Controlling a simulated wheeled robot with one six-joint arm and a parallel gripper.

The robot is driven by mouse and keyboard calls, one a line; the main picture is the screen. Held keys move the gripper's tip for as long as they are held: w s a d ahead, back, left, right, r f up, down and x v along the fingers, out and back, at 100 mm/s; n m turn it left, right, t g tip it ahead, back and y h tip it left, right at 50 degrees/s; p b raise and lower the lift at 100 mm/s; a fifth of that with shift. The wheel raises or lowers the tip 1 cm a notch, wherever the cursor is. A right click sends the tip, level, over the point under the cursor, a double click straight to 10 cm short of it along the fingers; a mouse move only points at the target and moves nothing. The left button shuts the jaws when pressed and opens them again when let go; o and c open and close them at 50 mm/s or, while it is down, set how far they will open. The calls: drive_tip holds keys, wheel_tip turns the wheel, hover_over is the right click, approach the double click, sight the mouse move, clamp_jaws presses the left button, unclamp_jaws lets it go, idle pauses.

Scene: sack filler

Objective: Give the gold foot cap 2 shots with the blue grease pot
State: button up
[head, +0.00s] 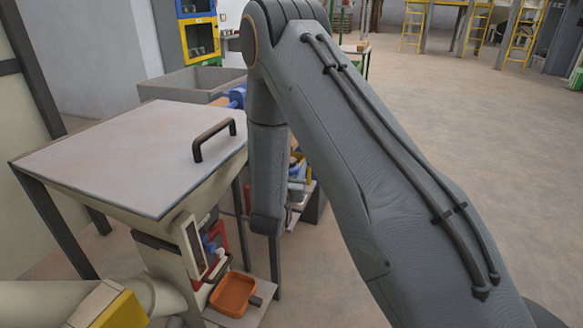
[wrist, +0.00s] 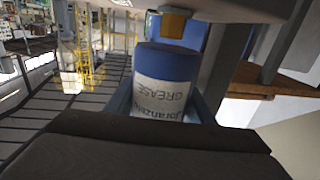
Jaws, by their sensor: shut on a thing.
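The blue grease pot (wrist: 166,92), a blue-topped cylinder with a pale label reading GREASE, stands out in the middle of the wrist view. My gripper (wrist: 164,108) is shut on it, with a finger on each side. A gold foot cap (wrist: 172,24) shows at the top of the wrist view, just beyond the pot's blue end, under a pale overhanging part. I cannot tell whether the pot and the cap touch. In the head view my arm hides the gripper and pot, and I cannot make out the gold cap there.
A pale hopper with a flat lid and dark handle (head: 213,140) stands left of my arm. An orange tray (head: 233,293) sits low beside it. In the wrist view a brown shelf (wrist: 262,82) is close at the right. Open floor (head: 450,110) lies to the right.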

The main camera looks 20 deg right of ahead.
drive_tip(key=shift+f+b, duration=0.35)
drive_tip(key=shift+f, duration=0.35)
idle(0.5)
drive_tip(key=shift+r, duration=0.15)
drive_tip(key=shift+r+p, duration=0.65)
drive_tip(key=shift+r, duration=0.1)
drive_tip(key=shift+r+p, duration=1.7)
drive_tip(key=shift+r, duration=0.8)
